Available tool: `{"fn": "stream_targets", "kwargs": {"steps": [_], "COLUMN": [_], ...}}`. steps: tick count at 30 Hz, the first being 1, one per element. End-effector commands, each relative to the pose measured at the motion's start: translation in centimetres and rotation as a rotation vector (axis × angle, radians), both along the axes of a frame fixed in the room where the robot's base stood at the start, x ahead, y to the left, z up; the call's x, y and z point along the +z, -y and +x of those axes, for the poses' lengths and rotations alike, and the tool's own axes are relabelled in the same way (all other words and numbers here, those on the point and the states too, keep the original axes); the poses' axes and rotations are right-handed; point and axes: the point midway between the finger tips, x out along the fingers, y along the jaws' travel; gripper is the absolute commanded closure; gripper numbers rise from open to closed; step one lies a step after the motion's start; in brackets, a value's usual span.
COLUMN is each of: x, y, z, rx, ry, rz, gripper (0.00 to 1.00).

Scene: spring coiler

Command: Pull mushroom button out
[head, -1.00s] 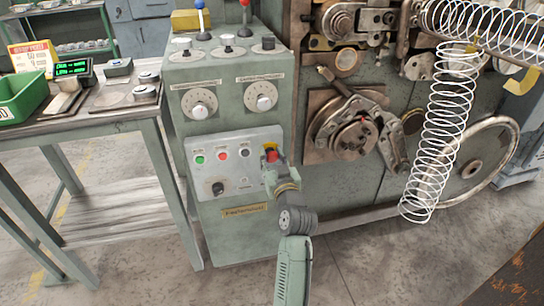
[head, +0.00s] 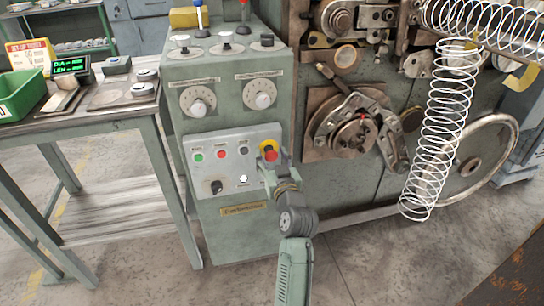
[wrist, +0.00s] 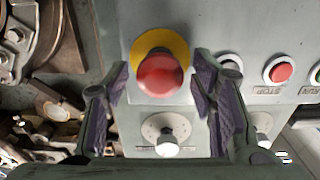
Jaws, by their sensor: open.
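The red mushroom button (head: 270,155) sits on a yellow round plate at the right of the grey control panel (head: 236,135). In the wrist view the mushroom button (wrist: 161,74) is in front of the yellow plate (wrist: 175,43), between the finger pads in the picture. My gripper (head: 269,162) is open at the panel's right side, partly covering the button's lower edge in the head view. In the wrist view my gripper (wrist: 163,92) has a gap on both sides of the button. I cannot tell how deep the button lies between the fingers.
Several smaller buttons, among them a green one (head: 198,157) and a red one (head: 221,153), and a black knob (head: 216,187) share the panel. Two dials sit above. The spring-coiling machine (head: 350,120) stands to the right, a table (head: 110,115) to the left.

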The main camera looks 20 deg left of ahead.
Motion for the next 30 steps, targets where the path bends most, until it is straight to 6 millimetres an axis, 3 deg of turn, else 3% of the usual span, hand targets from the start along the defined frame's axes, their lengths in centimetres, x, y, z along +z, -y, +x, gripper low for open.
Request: {"fn": "stream_targets", "kwargs": {"steps": [5,18,24,30], "x": [-0.1,-0.1,0.0,0.0], "y": [0.8,5.6,6.7,6.8], "z": [-1.1,-8.3,-9.8,-10.0], "rx": [-0.002,-0.001,-0.001,0.0], "ry": [-0.001,-0.001,-0.001,0.0], "rz": [-0.001,0.0,-0.001,0.0], "gripper": [0.49,0.49,0.49,0.49]}}
